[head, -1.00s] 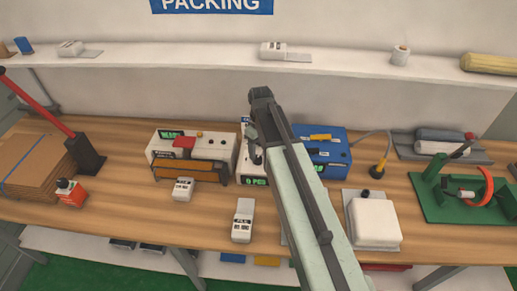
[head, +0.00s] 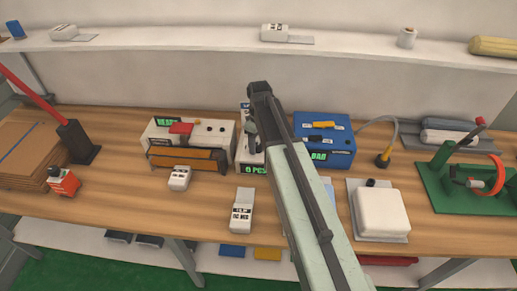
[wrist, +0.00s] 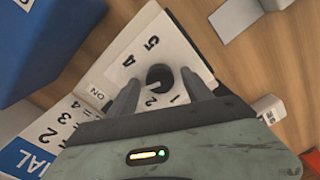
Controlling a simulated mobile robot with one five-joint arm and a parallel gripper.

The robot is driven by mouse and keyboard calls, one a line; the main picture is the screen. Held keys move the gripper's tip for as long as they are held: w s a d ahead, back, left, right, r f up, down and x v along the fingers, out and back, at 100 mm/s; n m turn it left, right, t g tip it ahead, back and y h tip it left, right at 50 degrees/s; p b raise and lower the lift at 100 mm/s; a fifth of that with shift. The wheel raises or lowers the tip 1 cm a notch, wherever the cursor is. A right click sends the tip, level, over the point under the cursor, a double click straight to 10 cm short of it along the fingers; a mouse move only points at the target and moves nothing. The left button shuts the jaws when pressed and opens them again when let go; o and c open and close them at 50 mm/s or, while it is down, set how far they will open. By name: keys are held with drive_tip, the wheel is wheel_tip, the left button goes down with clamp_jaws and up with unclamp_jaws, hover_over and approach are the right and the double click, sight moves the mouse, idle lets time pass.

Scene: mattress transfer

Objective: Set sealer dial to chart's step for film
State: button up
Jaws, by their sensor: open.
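In the wrist view a black round dial (wrist: 159,77) sits on a white panel (wrist: 186,47) printed with 1, 2, 4, 5 and ON. The 3 is hidden and I cannot tell where the pointer is. My gripper (wrist: 159,83) is open, its fingers on either side of the dial; contact is unclear. A chart (wrist: 50,130) with a blue header and numbers lies beside the panel. In the head view my gripper (head: 252,132) hides the dial. A sealer-like machine (head: 190,132) with an orange front bar stands to its left. A white printed block (head: 241,212) lies in front.
A blue box (head: 325,140) stands right of my arm, with a white pad (head: 380,213) on a plate nearer. A green stand (head: 470,190) is at the far right. A red lever tool (head: 75,140) and cardboard (head: 25,155) are at left. Bare bench (head: 130,215) shows at front left.

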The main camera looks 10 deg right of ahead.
clamp_jaws()
drive_tip(key=shift+m, duration=0.4)
drive_tip(key=m, duration=0.4)
drive_tip(key=shift+s+m, duration=0.1)
drive_tip(key=shift+m, duration=2.3)
